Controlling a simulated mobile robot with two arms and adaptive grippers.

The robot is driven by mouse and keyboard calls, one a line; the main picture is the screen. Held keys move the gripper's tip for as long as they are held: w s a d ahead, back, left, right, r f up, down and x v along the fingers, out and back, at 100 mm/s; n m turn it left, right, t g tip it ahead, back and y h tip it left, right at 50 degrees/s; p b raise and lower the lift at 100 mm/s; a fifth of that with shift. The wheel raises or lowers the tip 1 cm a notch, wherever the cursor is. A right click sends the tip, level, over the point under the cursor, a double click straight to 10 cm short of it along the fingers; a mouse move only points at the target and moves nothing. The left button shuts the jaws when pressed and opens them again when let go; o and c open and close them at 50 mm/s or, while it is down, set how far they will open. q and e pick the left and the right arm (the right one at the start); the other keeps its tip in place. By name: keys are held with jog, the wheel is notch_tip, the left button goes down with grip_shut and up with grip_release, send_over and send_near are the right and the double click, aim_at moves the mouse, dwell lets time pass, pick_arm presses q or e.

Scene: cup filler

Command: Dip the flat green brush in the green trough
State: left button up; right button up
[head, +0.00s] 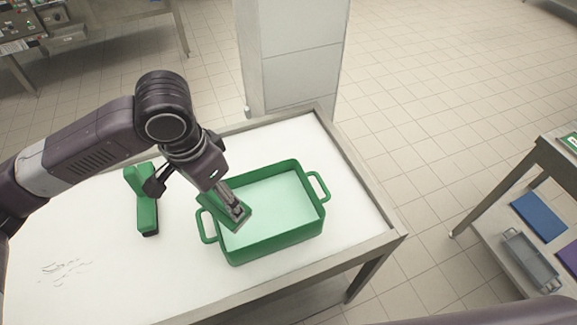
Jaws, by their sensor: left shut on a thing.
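The green trough (278,244) is a rectangular tub with a loop handle at each end and pale liquid or a pale floor inside. It sits on the white-topped table. My left gripper (235,209) is shut on a flat green brush (212,206), over the trough's left end. The brush is tilted, and its lower end overlaps the trough's inside in the picture. I cannot tell whether it touches the contents. The gripper partly covers the brush. My right gripper is out of view.
Another green tool (146,212) with a dark underside stands on the table left of the trough. The white table (352,200) has a raised metal rim and is clear right of the trough. A pale pillar (292,55) stands behind it. A shelf unit (545,160) is at the right.

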pick_arm(q)
jog(key=w+d+m+g+h+p, duration=0.2)
jog(key=w+d+m+h+p, duration=0.15)
jog(key=d+m, duration=0.95)
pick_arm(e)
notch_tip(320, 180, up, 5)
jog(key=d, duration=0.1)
pick_arm(q)
notch_tip(320, 180, down, 7)
jog(key=b, duration=0.5)
jog(key=shift+w+a+m+y, duration=0.2)
jog(key=shift+w+m+y, duration=0.1)
jog(key=shift+w+y, duration=0.15)
notch_tip(320, 180, down, 5)
jog(key=shift+r+b, duration=0.1)
jog(key=shift+b, duration=0.7)
jog(key=c, duration=0.4)
jog(key=shift+f, duration=0.4)
jog(key=shift+s, duration=0.1)
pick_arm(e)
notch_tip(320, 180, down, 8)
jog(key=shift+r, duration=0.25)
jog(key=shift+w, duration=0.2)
